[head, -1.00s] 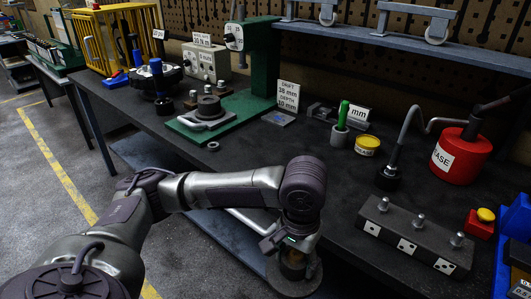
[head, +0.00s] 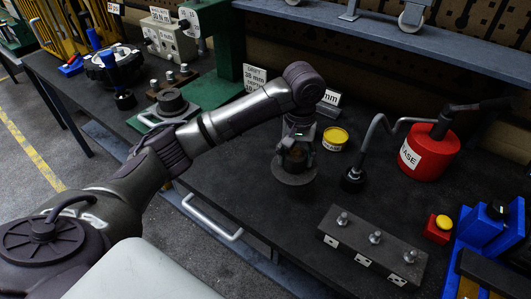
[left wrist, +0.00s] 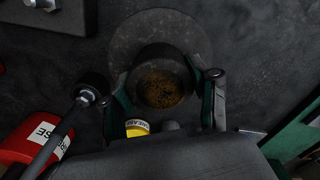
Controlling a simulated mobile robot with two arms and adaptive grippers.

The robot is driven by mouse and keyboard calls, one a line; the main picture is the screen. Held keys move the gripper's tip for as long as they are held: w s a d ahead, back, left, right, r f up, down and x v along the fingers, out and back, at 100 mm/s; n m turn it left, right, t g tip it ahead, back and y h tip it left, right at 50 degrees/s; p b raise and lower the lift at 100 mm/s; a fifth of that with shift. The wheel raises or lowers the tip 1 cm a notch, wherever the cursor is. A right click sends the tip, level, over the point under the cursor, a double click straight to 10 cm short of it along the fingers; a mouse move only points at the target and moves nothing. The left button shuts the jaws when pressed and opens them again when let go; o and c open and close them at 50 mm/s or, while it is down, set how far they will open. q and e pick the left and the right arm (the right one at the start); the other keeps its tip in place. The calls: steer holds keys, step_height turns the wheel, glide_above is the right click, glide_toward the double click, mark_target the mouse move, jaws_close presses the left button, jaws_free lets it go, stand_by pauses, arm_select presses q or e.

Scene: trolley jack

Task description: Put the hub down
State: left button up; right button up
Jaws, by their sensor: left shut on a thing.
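The hub (head: 293,174) is a dark grey round piece with a wide flange at its lower end. My left gripper (head: 296,151) is shut on its upper part from above. In the left wrist view the hub (left wrist: 140,45) sits between the two fingers (left wrist: 163,92), its flange spreading beyond them and its round bore showing brown inside. The hub is upright over the dark bench top (head: 225,170), near the middle of the bench. I cannot tell whether the flange touches the bench. My right gripper is not in view.
A yellow tin (head: 334,139) stands behind the hub. A hose end (head: 353,180) and red grease can (head: 428,152) are to its right. A block with studs (head: 372,244) lies in front right. The green press base (head: 205,92) is back left. Bare bench lies left of the hub.

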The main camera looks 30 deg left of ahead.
arm_select(q)
steer(key=a+f, duration=0.1)
steer(key=a, duration=0.2)
steer(key=s+a+f+p, duration=0.1)
steer(key=a+f, duration=0.1)
steer(key=a, duration=0.1)
steer(key=a+f+p, duration=0.1)
steer(key=a+f, duration=0.1)
steer(key=a, duration=0.2)
steer(key=shift+s+a+f, duration=0.1)
steer(key=shift+s+f, duration=0.1)
steer(key=shift+f, duration=0.05)
steer(key=shift+a+f+p, duration=0.3)
steer(key=shift+a, duration=0.15)
steer(key=shift+f+p, duration=0.6)
steer(key=shift+f, duration=1.5)
steer(key=o, duration=1.6)
steer(key=shift+s+f, duration=0.15)
steer(key=shift+s, duration=0.1)
steer(key=shift+c, duration=0.2)
step_height(320, 180, up, 12)
steer(key=b, duration=0.2)
